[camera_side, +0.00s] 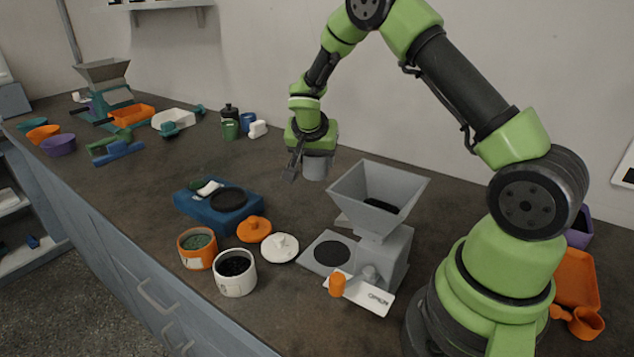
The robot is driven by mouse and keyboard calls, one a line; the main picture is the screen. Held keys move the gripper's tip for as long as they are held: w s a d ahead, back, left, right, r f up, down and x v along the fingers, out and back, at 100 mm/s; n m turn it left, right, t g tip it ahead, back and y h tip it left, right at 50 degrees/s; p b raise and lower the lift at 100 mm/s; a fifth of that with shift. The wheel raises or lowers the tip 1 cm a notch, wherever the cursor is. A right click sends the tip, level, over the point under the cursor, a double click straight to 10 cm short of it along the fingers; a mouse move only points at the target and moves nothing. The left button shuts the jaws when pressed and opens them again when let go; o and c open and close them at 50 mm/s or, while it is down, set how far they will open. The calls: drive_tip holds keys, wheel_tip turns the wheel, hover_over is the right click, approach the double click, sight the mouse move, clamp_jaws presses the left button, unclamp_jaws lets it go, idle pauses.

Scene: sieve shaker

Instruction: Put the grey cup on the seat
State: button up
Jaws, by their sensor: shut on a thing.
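My gripper (302,166) is at the middle of the bench, behind the blue machine and the grey hopper machine, pointing down. It is shut on the grey cup (317,168), a small light grey cylinder that looks upright. The gripper partly hides the cup. Whether its bottom touches the bench is hard to tell. Two round black places could be the seat: a black disc (331,253) on the base of the grey hopper machine, and a black disc (229,198) on top of the blue machine. Both look empty.
The grey hopper machine (385,240) stands in front of my arm. The blue machine (200,210) is left of it. An orange pot (197,259), a white pot (248,280) and two lids (254,229) are near the front edge. Clear bench lies left of my gripper.

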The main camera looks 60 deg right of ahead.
wheel_tip(320, 180, up, 6)
drive_tip(key=s+a+m+g+y, duration=0.2)
drive_tip(key=s+a+m+g, duration=0.3)
drive_tip(key=a+m, duration=0.7)
drive_tip(key=s+a+m+g+y, duration=0.1)
drive_tip(key=s+a+m+g, duration=0.35)
drive_tip(key=a, duration=1.25)
drive_tip(key=shift+m+t, duration=0.75)
drive_tip(key=shift+t, duration=0.1)
drive_tip(key=f, duration=0.4)
drive_tip(key=s+f, duration=0.1)
drive_tip(key=f, duration=0.7)
drive_tip(key=shift+s, duration=0.35)
drive_tip(key=shift+d+f, duration=0.2)
drive_tip(key=shift+d, duration=0.1)
drive_tip(key=d, duration=1.7)
drive_tip(key=shift+d, duration=0.35)
drive_tip(key=shift+a+f, duration=0.15)
drive_tip(key=shift+f, duration=0.65)
